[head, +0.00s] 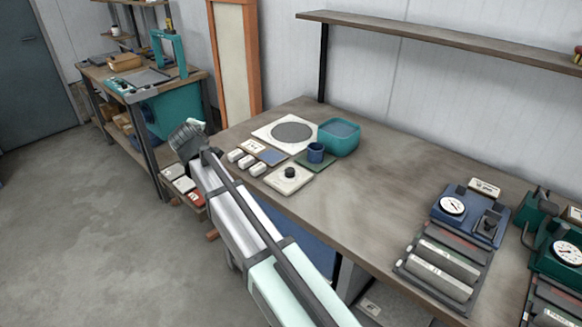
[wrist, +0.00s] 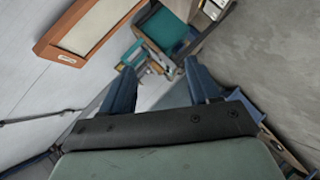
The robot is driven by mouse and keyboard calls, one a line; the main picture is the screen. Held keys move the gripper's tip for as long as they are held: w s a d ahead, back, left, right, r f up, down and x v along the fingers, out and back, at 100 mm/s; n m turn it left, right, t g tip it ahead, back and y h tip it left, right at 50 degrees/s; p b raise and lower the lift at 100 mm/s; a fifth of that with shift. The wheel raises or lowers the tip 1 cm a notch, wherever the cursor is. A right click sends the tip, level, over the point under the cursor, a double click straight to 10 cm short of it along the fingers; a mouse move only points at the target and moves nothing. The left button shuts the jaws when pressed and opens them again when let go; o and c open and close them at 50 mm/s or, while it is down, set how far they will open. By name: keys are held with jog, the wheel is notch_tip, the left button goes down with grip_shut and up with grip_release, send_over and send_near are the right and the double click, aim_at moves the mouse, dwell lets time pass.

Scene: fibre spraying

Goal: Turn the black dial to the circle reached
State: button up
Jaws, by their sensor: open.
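The black dial (head: 290,172) stands on a cream square plate (head: 288,183) near the front left edge of the workbench in the head view. Any circle marks on the plate are too small to make out. My gripper (wrist: 158,88) shows in the wrist view with its two blue fingers apart and nothing between them. In the head view my arm reaches up from the bottom, and its end is left of the dial, beyond the bench's left edge and apart from it. The dial is not seen in the wrist view.
Near the dial are a blue cup (head: 316,153), a teal bin (head: 339,138), a white board with a grey disc (head: 292,132) and several small white blocks (head: 247,162). Gauge units (head: 453,206) stand at the right. The bench's middle (head: 385,180) is clear. A shelf (head: 450,40) hangs above.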

jog(key=w+d+f+g+h, duration=0.2)
jog(key=w+d+g, duration=0.1)
jog(key=d, duration=0.8)
jog(key=n+g+y, duration=0.4)
jog(key=g, duration=0.6)
send_near(289, 170)
jog(key=x, duration=0.8)
jog(key=shift+f, duration=0.3)
jog(key=shift+c, duration=0.4)
jog(key=c, duration=1)
jog(key=shift+o, duration=0.2)
